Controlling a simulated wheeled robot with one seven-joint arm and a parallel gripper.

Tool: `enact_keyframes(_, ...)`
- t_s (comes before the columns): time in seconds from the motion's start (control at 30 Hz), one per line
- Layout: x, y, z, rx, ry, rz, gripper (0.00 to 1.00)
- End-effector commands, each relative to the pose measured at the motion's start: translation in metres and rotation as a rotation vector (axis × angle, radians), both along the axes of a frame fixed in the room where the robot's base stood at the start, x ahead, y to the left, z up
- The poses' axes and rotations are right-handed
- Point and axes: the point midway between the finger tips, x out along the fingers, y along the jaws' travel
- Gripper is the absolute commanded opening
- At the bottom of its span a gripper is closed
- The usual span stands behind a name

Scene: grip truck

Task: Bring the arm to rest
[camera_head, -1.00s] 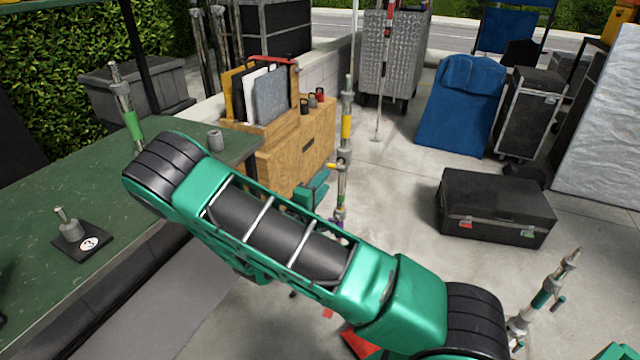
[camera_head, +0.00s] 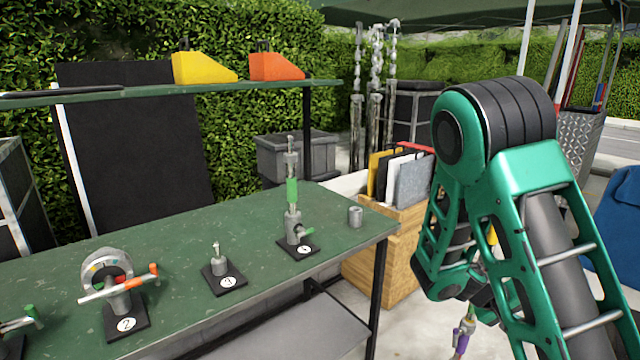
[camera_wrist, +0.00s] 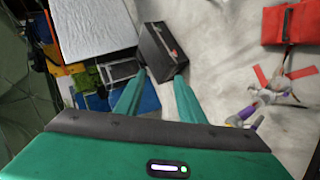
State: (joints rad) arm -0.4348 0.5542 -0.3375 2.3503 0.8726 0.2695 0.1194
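My teal arm (camera_head: 500,200) stands folded at the right of the head view, its dark-banded elbow uppermost. My gripper (camera_wrist: 160,76) shows in the wrist view as two teal fingers held apart, with nothing between them but the view of a black case (camera_wrist: 163,50) on the floor beyond. In the head view I cannot make out the fingers.
A green workbench (camera_head: 190,245) fills the left and middle, bearing several numbered black stands and a small grey cylinder (camera_head: 355,216). A wooden box (camera_head: 390,245) stands beyond its right end. A stand with purple parts (camera_wrist: 240,118) is near my gripper's right in the wrist view.

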Motion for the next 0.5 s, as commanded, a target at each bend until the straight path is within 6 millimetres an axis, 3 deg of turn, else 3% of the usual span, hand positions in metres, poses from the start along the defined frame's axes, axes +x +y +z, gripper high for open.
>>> enact_keyframes(0.23,-0.059,-0.004,0.015,0.247,-0.028,-0.177,0.36)
enact_keyframes(0.5,-0.117,0.013,0.036,0.505,-0.058,-0.299,0.36)
